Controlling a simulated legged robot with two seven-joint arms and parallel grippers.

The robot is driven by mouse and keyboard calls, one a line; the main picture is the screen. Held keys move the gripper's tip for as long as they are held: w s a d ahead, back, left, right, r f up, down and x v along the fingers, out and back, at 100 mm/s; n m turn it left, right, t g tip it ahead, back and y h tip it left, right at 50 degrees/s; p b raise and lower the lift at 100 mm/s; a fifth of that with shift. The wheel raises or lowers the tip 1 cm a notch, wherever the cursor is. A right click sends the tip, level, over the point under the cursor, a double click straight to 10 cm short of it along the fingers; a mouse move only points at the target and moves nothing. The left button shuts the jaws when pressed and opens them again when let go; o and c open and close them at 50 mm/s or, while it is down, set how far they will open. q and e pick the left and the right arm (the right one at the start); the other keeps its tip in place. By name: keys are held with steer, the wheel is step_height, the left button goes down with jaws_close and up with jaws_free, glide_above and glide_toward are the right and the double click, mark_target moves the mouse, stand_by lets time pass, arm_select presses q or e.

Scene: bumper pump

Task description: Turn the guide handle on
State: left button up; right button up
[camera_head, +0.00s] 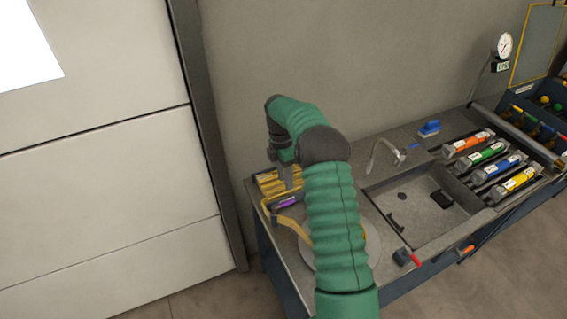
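My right arm, in a green sleeve, reaches up from the bottom and bends down at the back left of the workbench (372,150). My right gripper (288,174) is small and partly hidden by its own wrist; its finger opening cannot be made out. It is over or at a yellow ribbed part (268,184) on the bench's left end. A purple piece (288,201) shows just below the gripper. A red-tipped lever (415,259) is at the bench's front edge, apart from the gripper. I cannot tell which part is the guide handle. My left gripper is not in view.
A round light plate (368,248) lies partly behind my arm. A gauge (504,46) stands at the back right. The wall is close behind.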

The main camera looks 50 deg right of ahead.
step_height(320, 180, up, 8)
steer(key=w, duration=0.1)
steer(key=shift+w+d+r, duration=0.15)
steer(key=shift+w+d, duration=0.15)
steer(key=shift+d, duration=0.15)
